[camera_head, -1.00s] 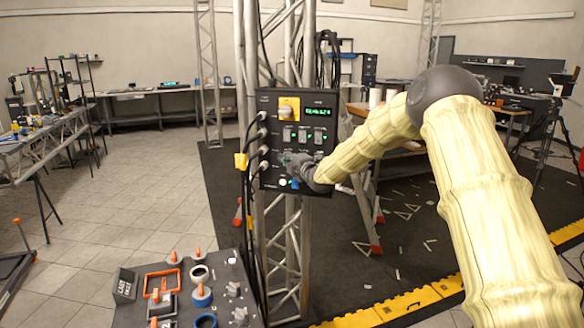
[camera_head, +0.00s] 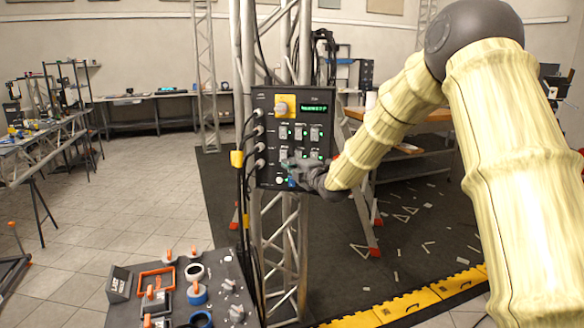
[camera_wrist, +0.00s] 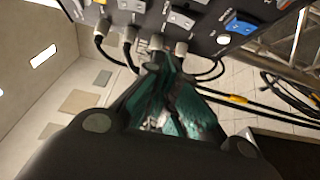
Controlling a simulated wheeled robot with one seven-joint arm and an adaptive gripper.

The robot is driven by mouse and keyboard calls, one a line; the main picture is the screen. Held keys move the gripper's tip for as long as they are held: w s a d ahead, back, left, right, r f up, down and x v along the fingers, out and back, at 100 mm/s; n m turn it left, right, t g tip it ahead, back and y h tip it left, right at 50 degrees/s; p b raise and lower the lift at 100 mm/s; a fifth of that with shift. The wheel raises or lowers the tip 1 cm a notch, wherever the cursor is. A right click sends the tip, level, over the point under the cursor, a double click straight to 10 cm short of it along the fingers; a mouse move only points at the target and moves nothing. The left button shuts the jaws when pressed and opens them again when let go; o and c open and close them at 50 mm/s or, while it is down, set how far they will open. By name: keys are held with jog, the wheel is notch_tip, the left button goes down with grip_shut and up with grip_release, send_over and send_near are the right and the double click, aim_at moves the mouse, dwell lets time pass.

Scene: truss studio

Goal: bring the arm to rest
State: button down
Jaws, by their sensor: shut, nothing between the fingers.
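My gripper (camera_head: 290,166) is in front of the lower part of a black control panel (camera_head: 262,97) on a truss upright. It is shut and empty. In the wrist view, the gripper's dark green fingers (camera_wrist: 178,100) point toward the panel's edge (camera_wrist: 205,42), where cables plug in. I cannot tell whether the fingertips touch the panel. My arm reaches in from the right of the head view. The gripper hides part of the panel's lower rows.
A sloped black console (camera_head: 232,268) with knobs and orange and blue parts stands below, left of the truss (camera_head: 283,235). Black cables (camera_head: 243,190) hang along the panel's left side. A wooden-topped table (camera_head: 412,118) stands behind my arm. The tiled floor at left is open.

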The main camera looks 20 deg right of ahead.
jog(key=shift+s+r, duration=0.1)
jog(key=shift+s, duration=0.15)
dwell(0.3)
